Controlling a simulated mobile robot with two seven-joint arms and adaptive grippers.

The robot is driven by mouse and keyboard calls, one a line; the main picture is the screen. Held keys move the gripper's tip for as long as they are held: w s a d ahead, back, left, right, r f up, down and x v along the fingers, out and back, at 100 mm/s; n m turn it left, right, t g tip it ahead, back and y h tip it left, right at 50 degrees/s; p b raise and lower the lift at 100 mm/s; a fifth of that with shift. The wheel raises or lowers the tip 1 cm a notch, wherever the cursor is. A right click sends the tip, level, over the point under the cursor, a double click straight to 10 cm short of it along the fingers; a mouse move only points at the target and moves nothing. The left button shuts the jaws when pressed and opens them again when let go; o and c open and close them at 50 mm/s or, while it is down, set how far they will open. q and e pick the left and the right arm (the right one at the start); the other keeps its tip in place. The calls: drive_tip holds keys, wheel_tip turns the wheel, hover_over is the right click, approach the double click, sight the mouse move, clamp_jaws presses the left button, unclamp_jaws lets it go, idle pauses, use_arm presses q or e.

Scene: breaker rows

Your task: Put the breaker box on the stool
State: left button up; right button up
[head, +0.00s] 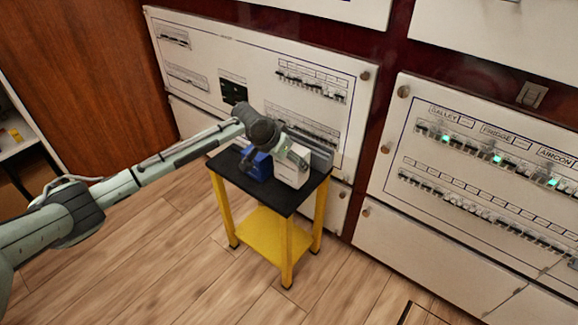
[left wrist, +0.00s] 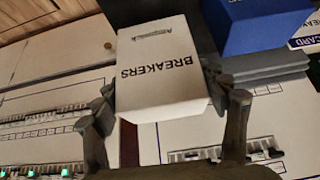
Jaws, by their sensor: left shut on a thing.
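The breaker box (head: 292,169) is white. In the left wrist view the breaker box (left wrist: 165,72) carries the word BREAKERS, upside down there. My left gripper (head: 290,152) is shut on it, with one finger on each side, as the left wrist view of the gripper (left wrist: 168,104) also shows. The stool (head: 281,204) has a black top and yellow legs. The box is at its top, right of the middle; I cannot tell whether its underside touches the top. My right gripper is not in view.
A blue box (head: 257,166) stands on the stool just left of the breaker box; it also shows in the left wrist view (left wrist: 255,26). A grey item (head: 320,157) is behind. White breaker panels (head: 200,55) line the wall. The wooden floor in front is clear.

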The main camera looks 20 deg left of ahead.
use_arm(q)
wheel_tip(320, 180, down, 2)
drive_tip(key=shift+f, duration=0.15)
drive_tip(key=shift+f, duration=0.15)
drive_tip(key=o, duration=1.6)
